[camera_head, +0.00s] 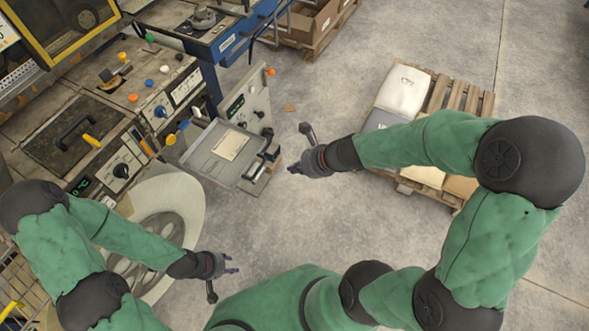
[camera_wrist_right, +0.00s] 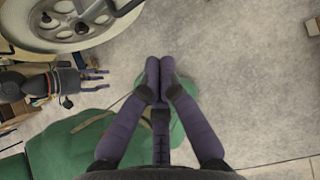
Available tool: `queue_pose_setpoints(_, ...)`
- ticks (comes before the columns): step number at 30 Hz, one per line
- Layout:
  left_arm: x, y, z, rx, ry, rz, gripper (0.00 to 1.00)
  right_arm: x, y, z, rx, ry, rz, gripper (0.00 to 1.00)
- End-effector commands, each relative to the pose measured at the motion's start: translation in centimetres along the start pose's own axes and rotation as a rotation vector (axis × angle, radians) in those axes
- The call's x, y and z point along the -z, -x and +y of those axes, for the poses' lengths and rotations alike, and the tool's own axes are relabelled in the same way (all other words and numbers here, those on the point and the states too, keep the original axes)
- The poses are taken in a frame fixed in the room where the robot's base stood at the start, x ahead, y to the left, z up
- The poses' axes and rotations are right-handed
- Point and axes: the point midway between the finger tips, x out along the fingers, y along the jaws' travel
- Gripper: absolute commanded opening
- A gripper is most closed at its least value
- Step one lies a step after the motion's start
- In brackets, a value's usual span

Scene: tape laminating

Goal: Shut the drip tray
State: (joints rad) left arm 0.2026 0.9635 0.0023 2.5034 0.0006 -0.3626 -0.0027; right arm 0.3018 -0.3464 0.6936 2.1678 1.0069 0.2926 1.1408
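The drip tray seems to be the grey, shallow tray (camera_head: 212,166) at the side of the machine, jutting out over the floor with a pale sheet (camera_head: 231,146) in it. My right gripper (camera_head: 291,170) is to the right of the tray, apart from it. In the right wrist view its fingertips (camera_wrist_right: 160,68) are together with nothing between them. My left gripper (camera_head: 234,263) is below the tray in the head view, near the wheel, with its fingers apart and empty. It also shows in the right wrist view (camera_wrist_right: 100,80).
The machine's control panel (camera_head: 118,152) with knobs stands left of the tray. A large wheel in a pale guard (camera_head: 190,195) is below the tray in the head view. A wooden pallet (camera_head: 462,98) with sacks and boxes stands at the right. The floor between is clear.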

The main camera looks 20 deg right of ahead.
Motion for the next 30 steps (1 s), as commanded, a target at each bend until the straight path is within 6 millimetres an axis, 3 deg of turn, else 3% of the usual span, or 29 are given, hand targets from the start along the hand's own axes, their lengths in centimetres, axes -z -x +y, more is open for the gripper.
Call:
queue_pose_setpoints(3,0.1,-1.6,-0.6,0.0,0.0,0.0,0.4,0.3,-2.5,0.1,-0.002,0.002,0.0,0.0)
queue_pose_setpoints(14,0.2,-4.9,-1.8,0.0,0.0,0.0,0.4,0.1,-8.5,0.1,-0.002,0.003,0.0,0.0)
queue_pose_setpoints(21,0.2,-5.1,-1.8,0.0,0.0,0.0,0.4,-2.0,-10.3,0.1,-0.002,0.002,0.0,0.0)
queue_pose_setpoints(30,0.2,-5.2,-1.8,0.0,0.0,0.0,0.4,-2.6,-10.8,0.0,0.0,0.001,-0.001,0.0)
